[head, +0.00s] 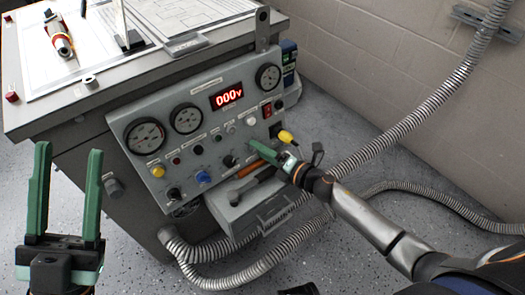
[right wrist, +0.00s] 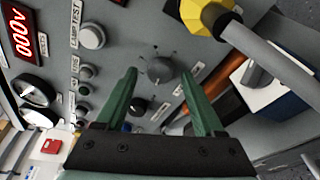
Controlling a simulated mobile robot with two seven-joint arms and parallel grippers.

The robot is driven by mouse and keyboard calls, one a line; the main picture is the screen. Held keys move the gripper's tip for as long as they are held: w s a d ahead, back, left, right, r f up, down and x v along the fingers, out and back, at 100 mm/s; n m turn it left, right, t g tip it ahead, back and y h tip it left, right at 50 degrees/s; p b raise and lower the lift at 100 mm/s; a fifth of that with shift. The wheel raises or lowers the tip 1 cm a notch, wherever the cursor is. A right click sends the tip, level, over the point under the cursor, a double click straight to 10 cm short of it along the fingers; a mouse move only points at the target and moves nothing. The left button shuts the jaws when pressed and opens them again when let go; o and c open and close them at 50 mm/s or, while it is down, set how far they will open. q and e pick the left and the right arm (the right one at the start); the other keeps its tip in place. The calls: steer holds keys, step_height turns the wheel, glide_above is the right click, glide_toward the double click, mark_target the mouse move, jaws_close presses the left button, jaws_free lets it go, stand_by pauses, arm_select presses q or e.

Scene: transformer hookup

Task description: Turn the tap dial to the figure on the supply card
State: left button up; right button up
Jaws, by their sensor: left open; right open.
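A grey round dial (right wrist: 160,70) with tick marks around it is on the sloping panel (head: 150,114). I take it to be the tap dial; its label is not readable. In the head view my right gripper (head: 268,152) covers that spot. In the right wrist view my right gripper (right wrist: 158,78) is open, its fingertips on either side of the dial. I cannot tell if they touch it. My left gripper (head: 68,155) is open and empty at the lower left, away from the panel. No supply card with a readable figure shows.
The red display (head: 226,97) reads 000V. Round gauges (head: 145,137), other knobs and a yellow-tipped plug (head: 286,136) crowd the panel. Ribbed conduit (head: 420,120) runs along the wall. Papers lie on the cabinet top.

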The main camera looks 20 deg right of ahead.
arm_select(q)
steer(key=y, duration=0.1)
steer(key=w+n+y+p, duration=0.1)
steer(key=w+f+n+p, duration=0.1)
steer(key=shift+a+y, duration=0.25)
steer(key=shift+y, duration=0.15)
arm_select(e)
steer(key=v, duration=1.2)
steer(key=shift+s, duration=0.25)
arm_select(q)
steer(key=shift+r, duration=0.15)
arm_select(e)
steer(key=shift+d, duration=0.15)
